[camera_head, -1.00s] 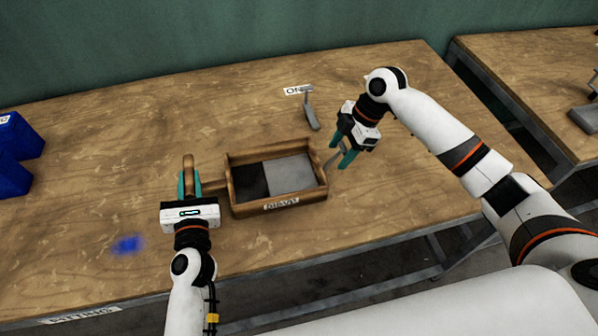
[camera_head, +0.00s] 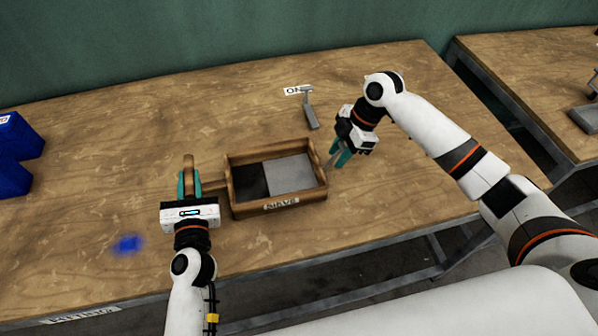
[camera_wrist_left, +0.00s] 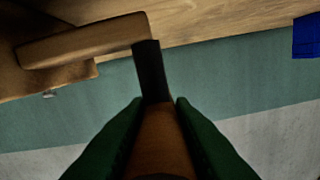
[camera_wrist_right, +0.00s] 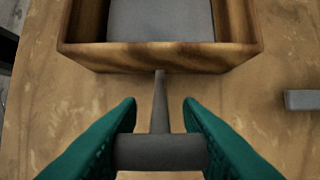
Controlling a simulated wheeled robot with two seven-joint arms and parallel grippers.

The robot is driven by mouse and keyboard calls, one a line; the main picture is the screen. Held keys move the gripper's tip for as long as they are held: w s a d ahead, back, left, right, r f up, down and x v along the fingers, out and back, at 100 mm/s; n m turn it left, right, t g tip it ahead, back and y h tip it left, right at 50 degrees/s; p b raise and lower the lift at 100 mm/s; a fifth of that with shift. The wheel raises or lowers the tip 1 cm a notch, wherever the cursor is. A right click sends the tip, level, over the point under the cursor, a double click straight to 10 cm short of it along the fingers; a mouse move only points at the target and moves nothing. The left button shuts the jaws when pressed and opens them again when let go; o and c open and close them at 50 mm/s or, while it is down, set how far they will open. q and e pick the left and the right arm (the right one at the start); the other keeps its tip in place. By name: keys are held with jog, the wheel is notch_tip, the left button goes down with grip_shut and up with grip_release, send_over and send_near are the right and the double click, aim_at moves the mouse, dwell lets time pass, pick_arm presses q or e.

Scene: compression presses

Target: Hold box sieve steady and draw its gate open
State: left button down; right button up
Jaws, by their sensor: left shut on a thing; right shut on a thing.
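The box sieve (camera_head: 232,187) is a wooden tray lying flat on the bench, with a name label on its front wall. Inside, a black area is at the left and a flat grey panel (camera_head: 292,173) at the right. A wooden handle (camera_head: 188,165) sticks up at its left side; my left gripper (camera_head: 191,185) is shut on it, also seen in the left wrist view (camera_wrist_left: 160,125). A grey T-shaped pull (camera_wrist_right: 160,150) comes out of the sieve's right wall. My right gripper (camera_head: 338,158) is shut on its crossbar, which lies between the fingers in the right wrist view.
A grey metal tool (camera_head: 311,112) lies behind the sieve beside a white label (camera_head: 293,91). Blue bins (camera_head: 14,155) stand at the far left, and a blue patch (camera_head: 128,244) marks the bench. The bench right of my right gripper is clear; a second bench is beyond a gap.

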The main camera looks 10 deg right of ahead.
jog(key=shift+d, duration=0.15)
jog(key=shift+d, duration=4.35)
jog(key=o, duration=1.1)
jog(key=shift+o, duration=0.3)
jog(key=shift+a, duration=0.1)
jog(key=v, duration=1.2)
